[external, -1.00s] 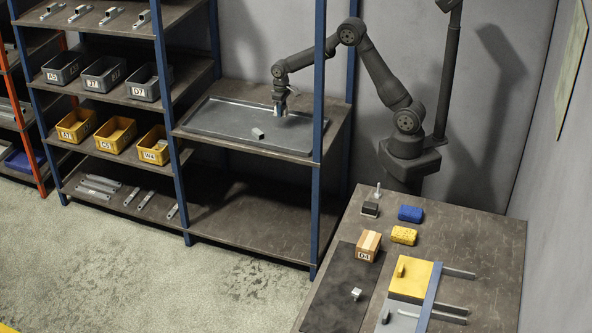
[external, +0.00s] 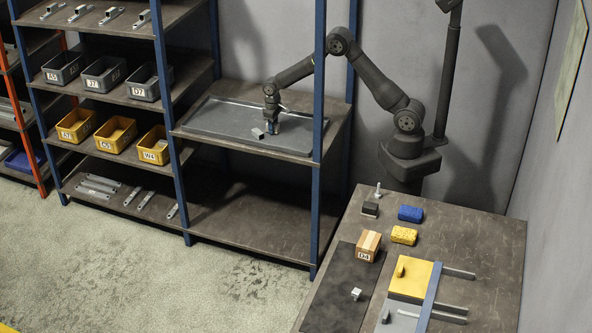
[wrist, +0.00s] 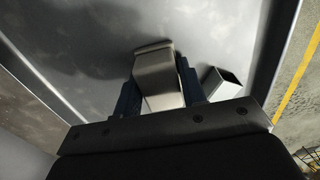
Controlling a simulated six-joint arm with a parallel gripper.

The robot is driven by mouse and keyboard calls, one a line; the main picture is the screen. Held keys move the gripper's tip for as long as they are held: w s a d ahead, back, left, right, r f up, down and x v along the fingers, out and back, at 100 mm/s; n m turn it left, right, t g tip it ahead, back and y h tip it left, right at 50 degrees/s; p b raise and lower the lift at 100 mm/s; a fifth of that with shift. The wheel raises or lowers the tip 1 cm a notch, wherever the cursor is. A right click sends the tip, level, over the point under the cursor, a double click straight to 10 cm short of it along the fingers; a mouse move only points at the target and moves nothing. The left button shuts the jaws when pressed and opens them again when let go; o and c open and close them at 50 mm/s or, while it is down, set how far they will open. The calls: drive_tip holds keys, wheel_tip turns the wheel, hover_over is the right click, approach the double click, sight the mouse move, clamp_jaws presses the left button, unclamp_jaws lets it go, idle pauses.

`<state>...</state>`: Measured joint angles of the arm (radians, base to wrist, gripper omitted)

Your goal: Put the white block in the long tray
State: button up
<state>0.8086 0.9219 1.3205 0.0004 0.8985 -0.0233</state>
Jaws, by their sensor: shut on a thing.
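The long grey tray (external: 215,118) lies on the middle shelf, below my arm. My gripper (external: 273,128) is low over the tray's right half. In the wrist view my gripper (wrist: 160,95) has its blue fingers closed on a pale grey-white piece (wrist: 155,72) with a wider, flared end. I cannot tell whether this piece touches the tray floor, or whether it is the white block. A small pale block (external: 257,133) with a dark face lies in the tray, left of my gripper; it also shows in the wrist view (wrist: 224,83), right of the fingers, apart from the held piece.
Blue posts (external: 318,130) frame the shelf bay. Yellow bins (external: 118,132) and grey bins (external: 103,74) stand on shelves to the left. The table at right holds a wooden box (external: 368,246), sponges (external: 404,235) and a small white piece (external: 356,294). The tray's left half is clear.

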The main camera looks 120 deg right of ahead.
drive_tip(key=o, duration=1)
drive_tip(key=shift+f, duration=0.1)
wheel_tip(320, 180, up, 12)
drive_tip(key=shift+r, duration=0.2)
wheel_tip(320, 180, down, 12)
drive_tip(key=shift+f, duration=0.25)
drive_tip(key=shift+r, duration=2.15)
